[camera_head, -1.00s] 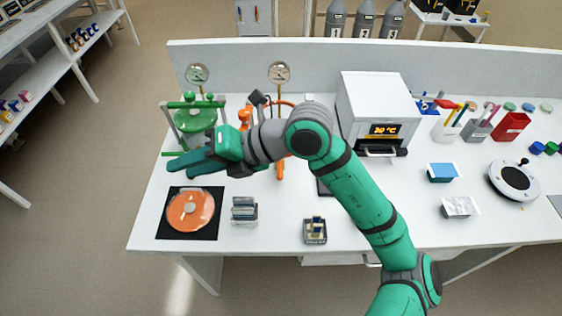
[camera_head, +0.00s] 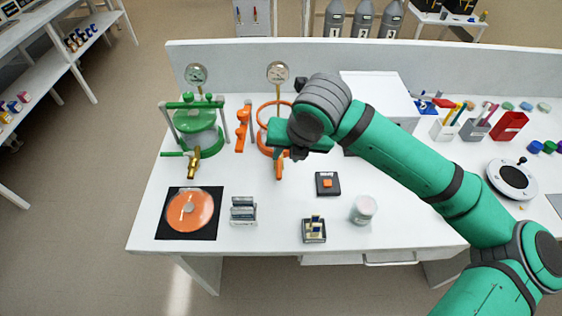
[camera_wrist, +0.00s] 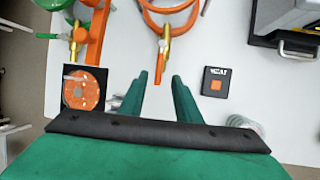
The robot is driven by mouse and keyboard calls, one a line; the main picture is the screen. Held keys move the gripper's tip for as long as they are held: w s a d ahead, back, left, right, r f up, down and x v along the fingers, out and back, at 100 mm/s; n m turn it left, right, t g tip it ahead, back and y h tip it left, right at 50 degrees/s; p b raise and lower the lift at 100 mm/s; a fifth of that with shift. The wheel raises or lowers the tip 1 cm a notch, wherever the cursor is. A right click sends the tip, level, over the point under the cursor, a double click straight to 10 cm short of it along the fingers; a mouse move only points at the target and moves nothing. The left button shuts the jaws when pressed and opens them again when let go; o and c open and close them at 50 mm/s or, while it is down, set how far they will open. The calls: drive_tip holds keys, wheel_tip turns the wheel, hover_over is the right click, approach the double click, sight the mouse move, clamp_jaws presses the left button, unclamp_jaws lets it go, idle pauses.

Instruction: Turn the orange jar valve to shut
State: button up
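The orange jar (camera_head: 264,140) stands behind my gripper, partly hidden by it; its orange ring (camera_wrist: 170,8) shows at the top of the wrist view. Its valve is a brass spout with an orange lever (camera_head: 279,166) at the jar's front; the lever (camera_wrist: 162,44) looks to lie along the spout. In the wrist view the spout's end points toward the gap between the fingers. In the head view my gripper (camera_head: 300,148) is beside the orange jar, fingertips partly hidden; I cannot tell whether it touches.
A green jar (camera_head: 205,145) with its own brass valve (camera_head: 192,168) stands to the left. An orange clamp (camera_head: 243,130) is between the jars. An orange disc (camera_head: 190,208) lies on a black mat. A black pad (camera_head: 328,190) and a small white-capped jar (camera_head: 363,208) are in front.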

sight(280, 165)
drive_tip(key=x, duration=0.7)
drive_tip(key=shift+a, duration=0.1)
drive_tip(key=shift+w+f, duration=0.25)
drive_tip(key=shift+f, duration=0.25)
drive_tip(key=shift+s, duration=0.1)
drive_tip(key=shift+c, duration=0.9)
clamp_jaws()
